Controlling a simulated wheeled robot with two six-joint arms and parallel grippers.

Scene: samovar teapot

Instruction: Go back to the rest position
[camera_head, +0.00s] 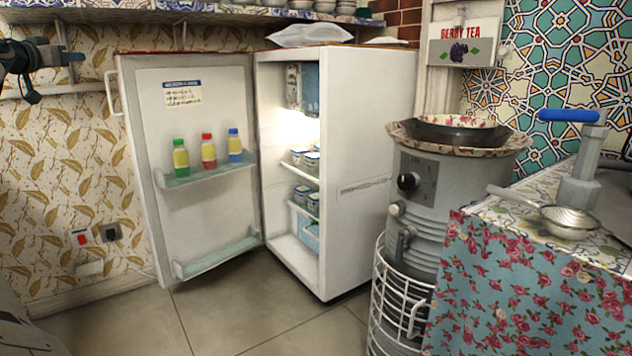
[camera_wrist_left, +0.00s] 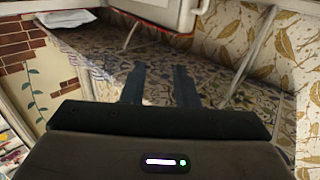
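My left gripper (camera_head: 52,72) is at the upper left of the head view, in front of the leaf-patterned wall and left of the open fridge door. In the left wrist view its two dark fingers (camera_wrist_left: 160,84) stand apart with nothing between them. It is open and empty. My right gripper is in neither view.
The fridge (camera_head: 368,130) stands open, its door (camera_head: 215,110) swung left with several bottles on it. A grey samovar (camera_head: 425,215) in a white wire frame stands right of it. A flowered table (camera_head: 520,290) carries a strainer (camera_head: 570,222). The floor before the fridge is clear.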

